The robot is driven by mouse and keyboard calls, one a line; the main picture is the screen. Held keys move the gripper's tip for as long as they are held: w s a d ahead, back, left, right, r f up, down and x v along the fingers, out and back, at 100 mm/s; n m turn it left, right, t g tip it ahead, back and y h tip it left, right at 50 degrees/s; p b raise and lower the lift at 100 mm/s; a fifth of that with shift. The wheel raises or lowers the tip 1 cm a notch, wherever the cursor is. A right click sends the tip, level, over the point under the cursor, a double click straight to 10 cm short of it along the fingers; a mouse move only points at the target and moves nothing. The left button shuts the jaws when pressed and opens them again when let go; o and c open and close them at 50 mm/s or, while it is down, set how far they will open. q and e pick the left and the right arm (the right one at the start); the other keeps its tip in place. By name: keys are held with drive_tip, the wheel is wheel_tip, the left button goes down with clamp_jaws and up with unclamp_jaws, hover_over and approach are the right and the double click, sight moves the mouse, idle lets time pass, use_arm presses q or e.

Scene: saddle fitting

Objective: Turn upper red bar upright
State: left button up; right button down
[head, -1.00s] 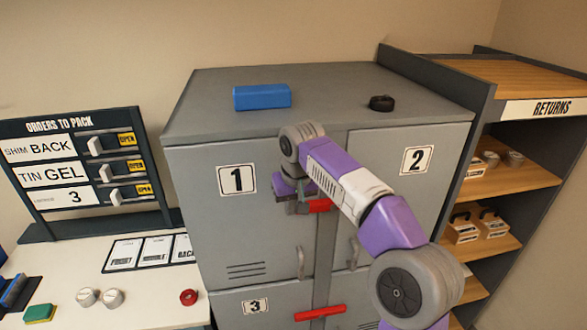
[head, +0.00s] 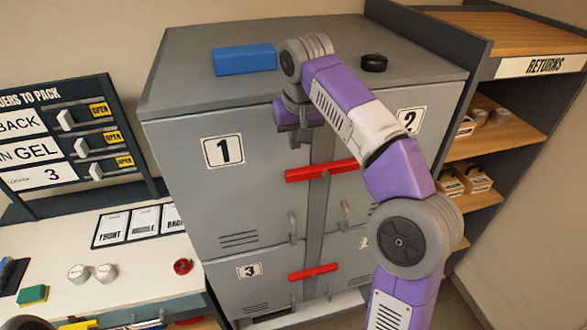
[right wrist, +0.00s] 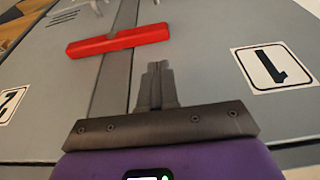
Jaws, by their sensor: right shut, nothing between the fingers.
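The upper red bar (head: 320,170) lies across the grey post between locker doors 1 and 2, close to horizontal with its right end slightly higher. It also shows in the right wrist view (right wrist: 118,41), whole and uncovered. My right gripper (head: 299,140) hangs in front of the cabinet just above the bar's left half, apart from it. In the right wrist view its fingers (right wrist: 156,85) are together with nothing between them, in front of the door face. My left gripper is not in view.
A lower red bar (head: 313,272) lies near-horizontal on the same post. Door handles (head: 293,228) flank the post. A blue box (head: 245,59) and a black ring (head: 374,63) sit on the cabinet top. A returns shelf (head: 500,165) stands at right, a white desk (head: 110,262) at left.

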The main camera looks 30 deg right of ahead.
sight(292, 174)
drive_tip(key=x, duration=0.2)
drive_tip(key=b+x, duration=0.1)
drive_tip(key=x, duration=0.5)
drive_tip(key=shift+s+a+f+b, duration=0.1)
drive_tip(key=shift+s+f+b, duration=0.15)
drive_tip(key=shift+b, duration=0.1)
drive_tip(key=shift+f, duration=0.6)
drive_tip(key=shift+a, duration=0.1)
